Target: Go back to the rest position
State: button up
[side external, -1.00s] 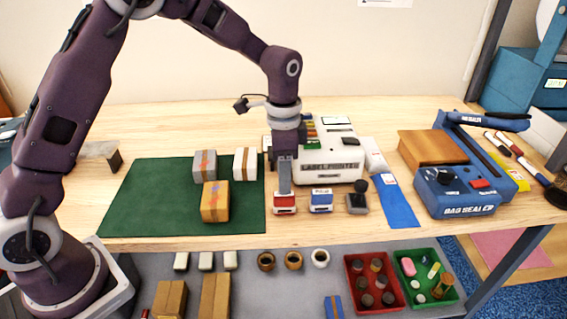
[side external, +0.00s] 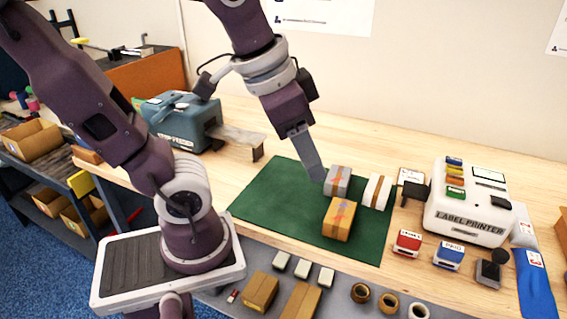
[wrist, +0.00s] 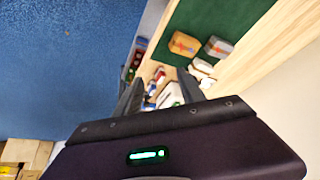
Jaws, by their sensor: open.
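My gripper (side external: 315,172) is tilted and held in the air near the back edge of the green mat (side external: 270,195), left of the label printer. In the wrist view its two fingers (wrist: 160,90) are spread with nothing held between them. An orange-brown carton (side external: 339,220), a grey carton (side external: 337,182) and a white carton (side external: 378,191) with a brown band sit on the mat. In the side view the fingertips overlap the grey carton's edge; I cannot tell the gap between them.
A label printer (side external: 466,212) stands at the right, with a red stamp (side external: 407,243) and a blue stamp (side external: 448,256) before it. A teal machine (side external: 183,122) stands back left. Small boxes and tape rolls (side external: 389,302) lie on the lower shelf. The mat's left part is clear.

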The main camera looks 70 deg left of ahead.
jog(key=shift+n+t, duration=0.4)
jog(key=shift+n, duration=0.3)
jog(key=s, duration=0.1)
jog(key=s+f, duration=0.1)
jog(key=s, duration=0.2)
jog(key=shift+a+f, duration=0.15)
jog(key=shift+f, duration=0.1)
